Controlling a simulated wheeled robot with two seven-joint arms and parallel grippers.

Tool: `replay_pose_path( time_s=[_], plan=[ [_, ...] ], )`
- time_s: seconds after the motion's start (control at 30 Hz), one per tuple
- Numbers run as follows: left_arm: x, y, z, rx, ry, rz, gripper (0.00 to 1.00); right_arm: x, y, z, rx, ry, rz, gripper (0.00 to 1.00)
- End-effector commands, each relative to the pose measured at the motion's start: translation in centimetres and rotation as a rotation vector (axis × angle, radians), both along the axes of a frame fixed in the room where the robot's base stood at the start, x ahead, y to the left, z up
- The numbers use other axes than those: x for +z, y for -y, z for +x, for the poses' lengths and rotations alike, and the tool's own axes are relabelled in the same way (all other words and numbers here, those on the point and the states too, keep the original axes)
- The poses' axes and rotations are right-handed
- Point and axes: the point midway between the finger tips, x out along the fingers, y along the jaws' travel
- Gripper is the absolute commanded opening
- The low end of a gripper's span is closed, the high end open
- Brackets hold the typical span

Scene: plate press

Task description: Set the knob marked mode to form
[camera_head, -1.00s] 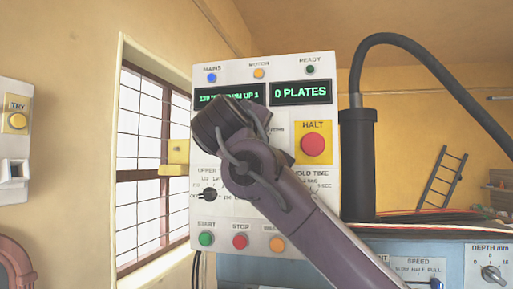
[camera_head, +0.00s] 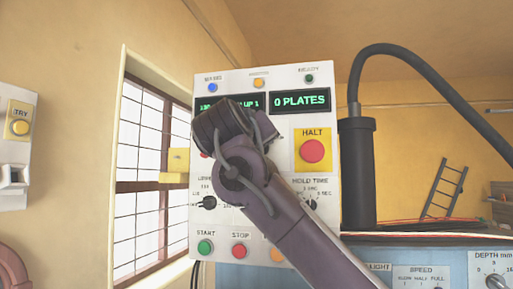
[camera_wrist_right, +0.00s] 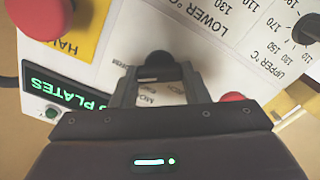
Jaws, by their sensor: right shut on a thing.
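A black knob (camera_wrist_right: 160,66) on the white control panel (camera_head: 322,230) sits between the two fingers of my right gripper (camera_wrist_right: 157,80) in the right wrist view. The gripper is shut on it. Small print beside the knob is partly covered by the fingers, so I cannot read its mark or its setting. In the head view my right wrist covers this knob and the fingertips. My left gripper is not in view.
A red HALT button (camera_head: 312,151) and a hold time knob (camera_head: 312,204) lie right of my wrist. An upper-temperature knob (camera_head: 209,203) is at lower left. Start (camera_head: 205,247) and stop (camera_head: 239,251) buttons sit below. A thick black hose (camera_head: 420,58) arches at right.

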Motion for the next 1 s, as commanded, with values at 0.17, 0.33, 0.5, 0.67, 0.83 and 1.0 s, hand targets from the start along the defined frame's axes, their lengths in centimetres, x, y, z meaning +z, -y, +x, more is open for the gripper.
replay_pose_path(
  time_s=[0.17, 0.33, 0.5, 0.67, 0.83, 1.0],
  plan=[
    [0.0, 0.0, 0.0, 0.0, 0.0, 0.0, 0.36, 0.1, 0.0, 0.0, 0.0, 0.004, 0.006, 0.18],
    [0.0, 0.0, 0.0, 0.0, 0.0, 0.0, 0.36, 0.1, 0.1, 0.0, 0.0, 0.004, 0.007, 0.45],
    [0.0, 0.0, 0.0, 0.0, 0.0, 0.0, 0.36, 0.1, 0.0, 0.0, 0.0, 0.003, 0.005, 0.63],
    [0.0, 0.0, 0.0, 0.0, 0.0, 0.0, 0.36, 0.0, 0.0, 0.0, 0.001, 0.002, 0.004, 0.63],
    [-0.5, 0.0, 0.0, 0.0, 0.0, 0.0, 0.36, -0.1, -0.2, -0.6, 0.002, 0.003, 0.003, 0.63],
    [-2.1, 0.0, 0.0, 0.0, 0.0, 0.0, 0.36, -0.3, -0.9, -3.2, 0.003, 0.005, 0.004, 0.63]
  ],
)
